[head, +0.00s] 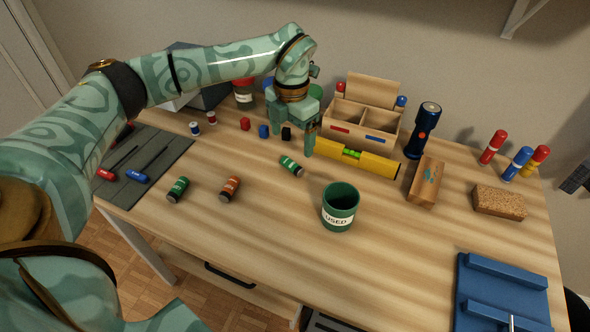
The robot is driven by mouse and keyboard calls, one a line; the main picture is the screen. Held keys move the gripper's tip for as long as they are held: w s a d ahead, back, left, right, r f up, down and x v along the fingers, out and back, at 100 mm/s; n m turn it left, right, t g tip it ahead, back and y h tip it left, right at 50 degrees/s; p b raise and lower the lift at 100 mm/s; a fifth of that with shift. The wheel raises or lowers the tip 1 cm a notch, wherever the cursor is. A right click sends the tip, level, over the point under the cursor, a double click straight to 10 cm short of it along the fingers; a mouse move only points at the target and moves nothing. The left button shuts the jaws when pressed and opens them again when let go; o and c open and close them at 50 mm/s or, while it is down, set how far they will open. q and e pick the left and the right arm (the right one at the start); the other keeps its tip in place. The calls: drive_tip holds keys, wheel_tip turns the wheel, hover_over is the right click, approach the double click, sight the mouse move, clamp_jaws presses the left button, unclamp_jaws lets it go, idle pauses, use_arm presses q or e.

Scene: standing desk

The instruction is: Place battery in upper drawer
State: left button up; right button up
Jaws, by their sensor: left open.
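Three batteries lie on the desk: a green one (178,189) at the left, an orange one (230,188) beside it, and another green one (291,166) farther right. My left gripper (294,143) is open, pointing down just behind the right green battery. It holds nothing that I can see. A drawer with a dark handle (230,276) is under the desk's front edge; it looks shut. My right gripper is not in view.
A green cup marked USED (340,207) stands right of the batteries. A yellow level (357,157), wooden organizer (380,118), flashlight (422,131) and wooden block (425,182) stand behind it. A dark mat (160,142) with screwdrivers is at left. The front middle is clear.

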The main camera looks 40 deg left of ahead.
sight(292, 163)
use_arm(q)
wheel_tip(292, 163, down, 3)
drive_tip(key=shift+r+b, duration=0.1)
drive_tip(key=shift+b, duration=0.25)
drive_tip(key=shift+f+b, duration=0.3)
drive_tip(key=shift+f, duration=0.15)
wheel_tip(292, 163, down, 4)
drive_tip(key=b, duration=0.2)
drive_tip(key=shift+f+b, duration=0.15)
drive_tip(key=shift+b, duration=0.15)
drive_tip(key=shift+f, duration=0.2)
drive_tip(key=shift+r, duration=0.2)
drive_tip(key=c, duration=1.2)
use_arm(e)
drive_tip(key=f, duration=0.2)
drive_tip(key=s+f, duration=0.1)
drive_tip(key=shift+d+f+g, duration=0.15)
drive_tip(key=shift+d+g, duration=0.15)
use_arm(q)
drive_tip(key=shift+r, duration=0.1)
